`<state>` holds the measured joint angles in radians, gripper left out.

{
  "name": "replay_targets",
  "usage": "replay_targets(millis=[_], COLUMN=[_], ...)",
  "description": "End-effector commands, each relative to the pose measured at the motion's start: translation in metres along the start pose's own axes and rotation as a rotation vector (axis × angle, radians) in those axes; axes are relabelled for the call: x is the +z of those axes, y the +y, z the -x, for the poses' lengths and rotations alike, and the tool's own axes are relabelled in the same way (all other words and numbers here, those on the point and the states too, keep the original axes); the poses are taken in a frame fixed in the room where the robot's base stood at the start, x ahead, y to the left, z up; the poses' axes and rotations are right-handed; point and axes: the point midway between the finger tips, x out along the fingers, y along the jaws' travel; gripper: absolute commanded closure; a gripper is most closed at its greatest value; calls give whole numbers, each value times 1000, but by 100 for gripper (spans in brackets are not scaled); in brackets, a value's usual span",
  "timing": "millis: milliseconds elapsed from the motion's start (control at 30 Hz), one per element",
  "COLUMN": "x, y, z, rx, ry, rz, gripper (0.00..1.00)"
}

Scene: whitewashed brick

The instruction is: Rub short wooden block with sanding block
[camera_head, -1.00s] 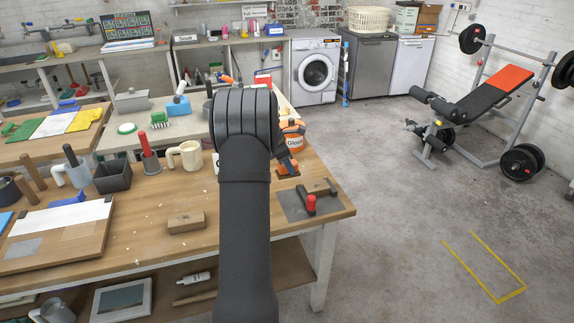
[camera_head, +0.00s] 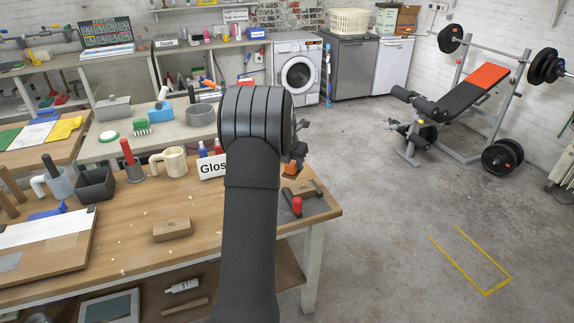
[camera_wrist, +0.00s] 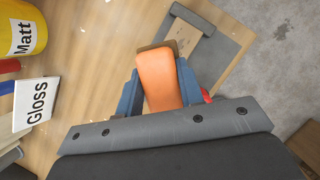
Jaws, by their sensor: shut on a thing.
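My gripper (camera_wrist: 157,88) has blue fingers and is shut on the orange sanding block (camera_wrist: 160,80), which has a brown far edge in the wrist view. In the head view the sanding block (camera_head: 291,170) is partly behind my arm, near the bench's right end. A pale short wooden block (camera_wrist: 187,35) lies on a grey plate (camera_wrist: 222,62), beside a dark bar. In the head view this wooden block (camera_head: 304,188) sits just beyond a red-handled tool. The sanding block overlaps its near end in the wrist view; I cannot tell whether they touch.
The red handle (camera_head: 297,205) stands close to my gripper. Another wooden block (camera_head: 172,230) lies on the open bench to the left. A white Gloss sign (camera_wrist: 36,103) and a yellow Matt pot (camera_wrist: 22,30) are left in the wrist view. The bench's right edge is near.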

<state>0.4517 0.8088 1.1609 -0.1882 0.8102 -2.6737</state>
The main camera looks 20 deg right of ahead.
Motion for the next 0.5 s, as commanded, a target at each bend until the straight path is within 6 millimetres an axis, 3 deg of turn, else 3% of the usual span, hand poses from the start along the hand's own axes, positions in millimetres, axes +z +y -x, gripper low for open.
replay_targets(millis=[233, 500], x=[0, -9], y=[-2, -2], z=[-4, -24], rx=[11, 10], ry=[2, 2], rz=[28, 27], gripper=[84, 84])
